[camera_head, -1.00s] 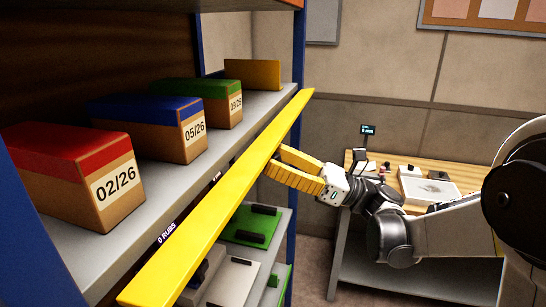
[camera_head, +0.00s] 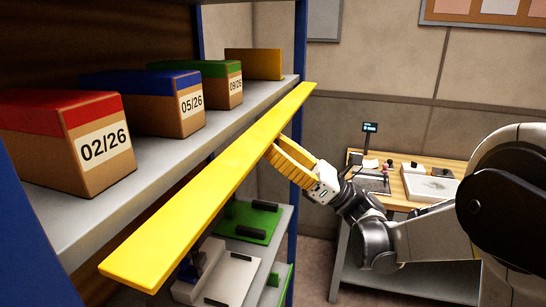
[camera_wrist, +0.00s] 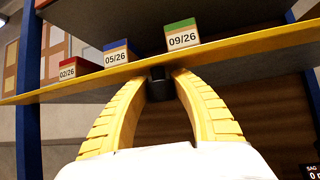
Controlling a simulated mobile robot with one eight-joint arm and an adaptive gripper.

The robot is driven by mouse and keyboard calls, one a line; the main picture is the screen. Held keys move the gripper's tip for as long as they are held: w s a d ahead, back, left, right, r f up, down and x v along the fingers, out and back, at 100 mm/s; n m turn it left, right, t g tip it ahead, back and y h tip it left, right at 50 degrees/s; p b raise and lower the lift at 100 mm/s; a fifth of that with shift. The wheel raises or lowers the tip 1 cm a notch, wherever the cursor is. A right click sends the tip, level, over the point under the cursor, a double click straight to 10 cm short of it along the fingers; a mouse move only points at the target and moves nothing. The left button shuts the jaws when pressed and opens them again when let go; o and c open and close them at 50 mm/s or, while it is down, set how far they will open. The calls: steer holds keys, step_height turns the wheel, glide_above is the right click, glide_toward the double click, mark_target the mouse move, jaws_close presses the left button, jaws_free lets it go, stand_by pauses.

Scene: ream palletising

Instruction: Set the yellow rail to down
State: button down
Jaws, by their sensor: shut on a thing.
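The yellow rail (camera_head: 215,180) runs along the front edge of the shelf, with its broad face tilted up and its outer edge standing out from the shelf. My gripper (camera_head: 274,150) is at the rail's far half, reaching up from below with yellow fingers. In the wrist view the rail (camera_wrist: 88,82) crosses above the fingers. There my gripper (camera_wrist: 160,78) has its fingertips at a dark block (camera_wrist: 159,84) under the rail, and it is shut on this part. The head view hides the block behind the rail.
Boxes with red (camera_head: 66,143), blue (camera_head: 150,102) and green (camera_head: 205,82) lids stand on the shelf behind the rail. A lower shelf holds a green board (camera_head: 248,220) and a pale device (camera_head: 225,272). A wooden bench (camera_head: 395,188) stands at the right.

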steer(key=shift+a+f+y, duration=0.1)
steer(key=shift+f+y, duration=0.05)
steer(key=shift+y, duration=0.15)
steer(key=c, duration=1)
jaws_free()
steer(key=v, duration=1.2)
